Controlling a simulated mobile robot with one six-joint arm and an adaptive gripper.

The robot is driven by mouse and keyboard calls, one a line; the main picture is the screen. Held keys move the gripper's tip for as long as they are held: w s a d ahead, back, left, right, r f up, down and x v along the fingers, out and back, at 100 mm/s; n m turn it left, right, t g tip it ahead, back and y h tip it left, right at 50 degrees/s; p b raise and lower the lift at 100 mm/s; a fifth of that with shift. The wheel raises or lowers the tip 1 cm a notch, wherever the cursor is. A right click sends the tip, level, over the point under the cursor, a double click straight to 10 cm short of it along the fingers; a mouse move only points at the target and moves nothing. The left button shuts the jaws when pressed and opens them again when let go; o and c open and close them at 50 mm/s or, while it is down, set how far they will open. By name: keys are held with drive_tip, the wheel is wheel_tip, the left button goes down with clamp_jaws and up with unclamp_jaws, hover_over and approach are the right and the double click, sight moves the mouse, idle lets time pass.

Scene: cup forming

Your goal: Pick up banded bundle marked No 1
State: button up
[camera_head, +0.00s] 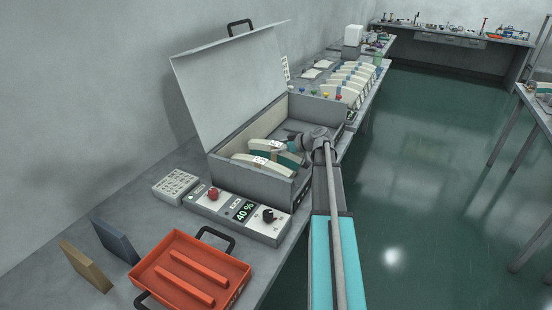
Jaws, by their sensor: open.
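Several pale, curved bundles with teal bands lie inside an open grey box (248,186). The nearest bundle (252,166) carries a small white label, and another labelled bundle (288,158) lies just behind and to its right. The markings are too small to read, so I cannot tell which is No 1. My gripper (284,142) reaches into the box from the right, at the right end of the bundles. It is open; its fingertips are small and partly hidden by the wrist. I cannot tell whether it touches a bundle.
The box lid (232,75) stands raised at the back left. A control panel (238,212) with a red button and a black knob lies in front. An orange tray (190,272) stands nearest on the bench. A row of pale holders (350,82) stands farther back.

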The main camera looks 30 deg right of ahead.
clamp_jaws()
idle(0.5)
drive_tip(key=shift+r, duration=0.15)
wheel_tip(320, 180, up, 10)
drive_tip(key=p, duration=1)
idle(0.8)
